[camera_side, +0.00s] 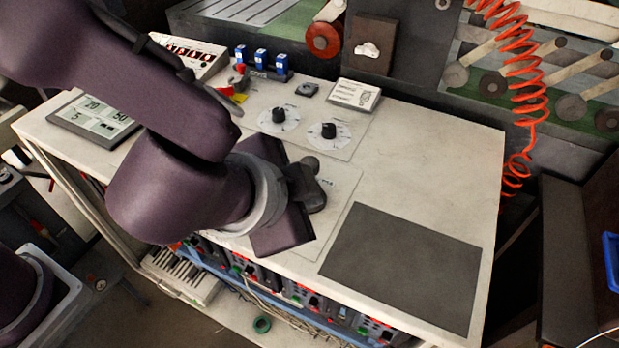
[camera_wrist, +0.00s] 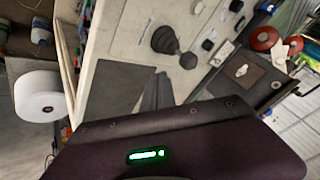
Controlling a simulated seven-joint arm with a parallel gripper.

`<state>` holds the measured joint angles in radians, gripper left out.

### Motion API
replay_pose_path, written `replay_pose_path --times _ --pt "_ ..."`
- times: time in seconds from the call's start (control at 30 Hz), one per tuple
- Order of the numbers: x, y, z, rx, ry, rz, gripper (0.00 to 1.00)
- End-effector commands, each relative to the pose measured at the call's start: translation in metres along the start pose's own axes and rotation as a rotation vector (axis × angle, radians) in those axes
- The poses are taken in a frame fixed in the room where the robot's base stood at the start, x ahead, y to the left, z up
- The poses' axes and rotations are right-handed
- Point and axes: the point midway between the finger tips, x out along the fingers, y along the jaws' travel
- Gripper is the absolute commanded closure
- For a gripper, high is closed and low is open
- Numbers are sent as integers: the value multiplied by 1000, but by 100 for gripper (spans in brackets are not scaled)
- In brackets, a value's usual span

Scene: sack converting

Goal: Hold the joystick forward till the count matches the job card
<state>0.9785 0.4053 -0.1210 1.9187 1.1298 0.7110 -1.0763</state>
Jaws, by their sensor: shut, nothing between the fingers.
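The joystick (camera_wrist: 165,40) is a dark knob with a ribbed boot on the pale bench, seen in the wrist view. My gripper (camera_wrist: 158,90) is shut and empty; its fingertips show below the knob, with a gap in the picture. In the side view my gripper (camera_side: 305,182) is low over the bench's middle, and dark shapes there overlap, so I cannot tell fingers from joystick or whether they touch. A display (camera_side: 93,117) at the bench's left shows 70, 50 and 5. A white card in a holder (camera_side: 355,95), likely the job card, has unreadable text.
Two dials (camera_side: 329,133) stand behind my gripper. A dark mat (camera_side: 402,266) lies flat at the bench's front right, with clear bench behind it. A switch box (camera_side: 188,52) and blue blocks (camera_side: 261,60) stand at the back. An orange coiled hose (camera_side: 525,90) hangs at the right.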

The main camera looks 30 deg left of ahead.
Motion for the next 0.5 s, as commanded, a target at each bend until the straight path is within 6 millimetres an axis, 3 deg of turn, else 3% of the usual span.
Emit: replay_pose_path --times 0.2,0.5 --pt "-50 -5 -4 -2 3 2 100" --pt "-78 -7 -6 0 -1 2 100"
